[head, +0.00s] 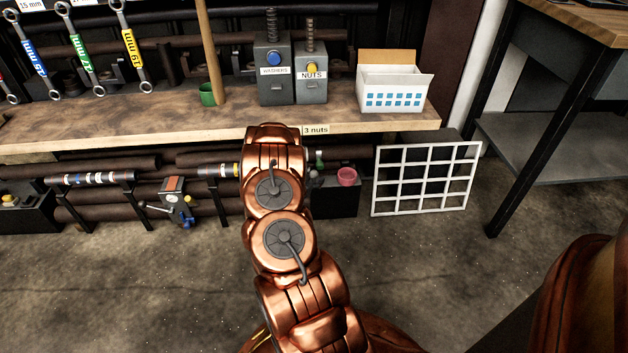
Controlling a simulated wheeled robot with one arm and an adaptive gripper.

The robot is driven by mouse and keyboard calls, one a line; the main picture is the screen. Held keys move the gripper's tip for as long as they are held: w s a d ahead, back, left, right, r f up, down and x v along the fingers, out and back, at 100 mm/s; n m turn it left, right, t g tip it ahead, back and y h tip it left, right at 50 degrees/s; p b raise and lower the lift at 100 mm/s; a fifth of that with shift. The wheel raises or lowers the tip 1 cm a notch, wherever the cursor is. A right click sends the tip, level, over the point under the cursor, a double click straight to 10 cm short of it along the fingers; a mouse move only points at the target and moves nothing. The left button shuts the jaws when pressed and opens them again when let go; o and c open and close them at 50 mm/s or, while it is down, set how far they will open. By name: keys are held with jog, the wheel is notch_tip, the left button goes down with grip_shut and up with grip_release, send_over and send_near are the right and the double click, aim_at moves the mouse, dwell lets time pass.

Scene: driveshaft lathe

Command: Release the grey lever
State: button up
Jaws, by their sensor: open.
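My copper arm rises through the middle of the head view, and its upper end overlaps the front edge of the workbench. My gripper is hidden behind the arm, so its fingers do not show. I cannot make out for certain which part is the grey lever. A small device (174,203) below the bench, left of my arm, has a thin grey handle-like part on its left side and a blue part low on its right. Nothing is seen touching it.
A white grid (424,180) and pink cup (347,177) are below.

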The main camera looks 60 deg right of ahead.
jog(key=shift+x, duration=0.8)
grip_shut()
